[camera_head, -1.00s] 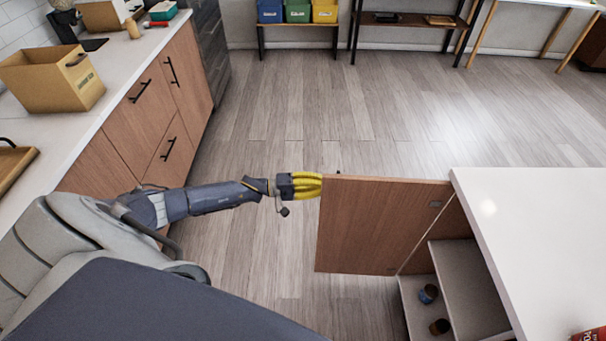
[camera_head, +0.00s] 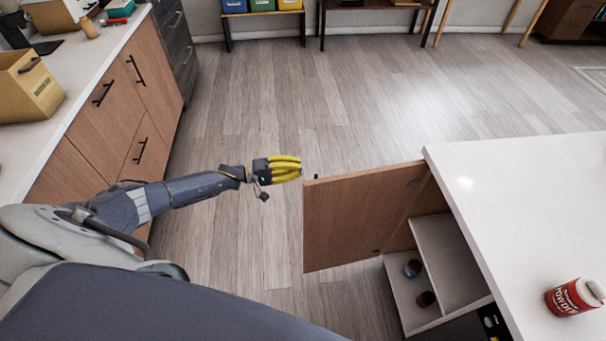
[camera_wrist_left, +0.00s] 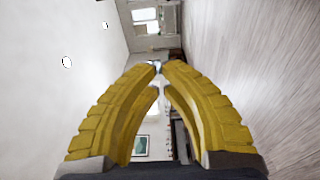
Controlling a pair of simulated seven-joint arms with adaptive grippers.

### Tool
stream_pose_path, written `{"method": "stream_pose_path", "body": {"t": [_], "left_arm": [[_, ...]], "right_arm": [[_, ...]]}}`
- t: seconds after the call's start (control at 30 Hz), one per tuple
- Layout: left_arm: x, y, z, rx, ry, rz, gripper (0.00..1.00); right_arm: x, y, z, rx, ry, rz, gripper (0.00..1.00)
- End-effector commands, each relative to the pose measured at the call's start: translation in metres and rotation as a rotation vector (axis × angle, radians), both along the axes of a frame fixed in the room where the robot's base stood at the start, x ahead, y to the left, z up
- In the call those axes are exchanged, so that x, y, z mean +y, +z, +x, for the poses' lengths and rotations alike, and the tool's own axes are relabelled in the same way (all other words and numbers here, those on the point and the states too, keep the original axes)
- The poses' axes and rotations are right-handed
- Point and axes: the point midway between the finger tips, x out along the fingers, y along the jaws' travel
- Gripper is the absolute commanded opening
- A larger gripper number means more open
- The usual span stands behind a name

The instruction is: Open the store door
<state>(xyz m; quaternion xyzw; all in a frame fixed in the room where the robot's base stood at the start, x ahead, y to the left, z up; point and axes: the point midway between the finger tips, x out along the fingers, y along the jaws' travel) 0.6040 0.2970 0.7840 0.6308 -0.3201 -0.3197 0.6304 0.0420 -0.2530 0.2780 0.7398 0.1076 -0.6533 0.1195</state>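The wooden cabinet door (camera_head: 350,218) stands wide open, sticking out to the left from the white-topped island. A small dark handle (camera_head: 316,176) shows at its far top edge. The open cabinet (camera_head: 438,250) shows its shelves to the right of the door. My left gripper (camera_head: 299,168) is just left of the door's free edge, with a small gap between them. In the left wrist view, its yellow fingers (camera_wrist_left: 159,68) meet closely at the tips and hold nothing. My right gripper is not in view.
The white island top (camera_head: 510,205) carries a red powder can (camera_head: 574,297). Two small jars (camera_head: 413,268) stand inside the cabinet. On the left, a counter with wooden drawers (camera_head: 110,108) holds a cardboard box (camera_head: 25,90). The floor (camera_head: 300,105) beyond is clear.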

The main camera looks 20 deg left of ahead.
Motion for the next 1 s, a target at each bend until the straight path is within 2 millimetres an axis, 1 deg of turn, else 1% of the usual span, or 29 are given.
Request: {"method": "stream_pose_path", "body": {"t": [0.03,0.3,0.5,0.73,0.9,1.0], "left_arm": [[0.007,-0.001,-0.006,0.002,0.002,0.003,0.0],[0.03,-0.001,-0.042,0.003,0.0,0.001,0.0],[0.046,0.0,-0.065,0.001,0.0,0.0,0.0],[0.056,0.0,-0.078,0.0,0.0,0.0,0.0],[0.058,0.0,-0.081,-0.009,0.0,0.006,0.0],[0.059,-0.002,-0.081,-0.058,0.004,0.054,0.0]], "right_arm": [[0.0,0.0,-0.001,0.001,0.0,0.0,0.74],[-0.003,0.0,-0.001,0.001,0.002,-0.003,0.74],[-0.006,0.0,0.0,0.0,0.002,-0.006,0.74],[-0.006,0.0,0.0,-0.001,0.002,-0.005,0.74],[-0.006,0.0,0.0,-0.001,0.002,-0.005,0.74],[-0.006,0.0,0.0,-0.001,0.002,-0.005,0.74]]}}
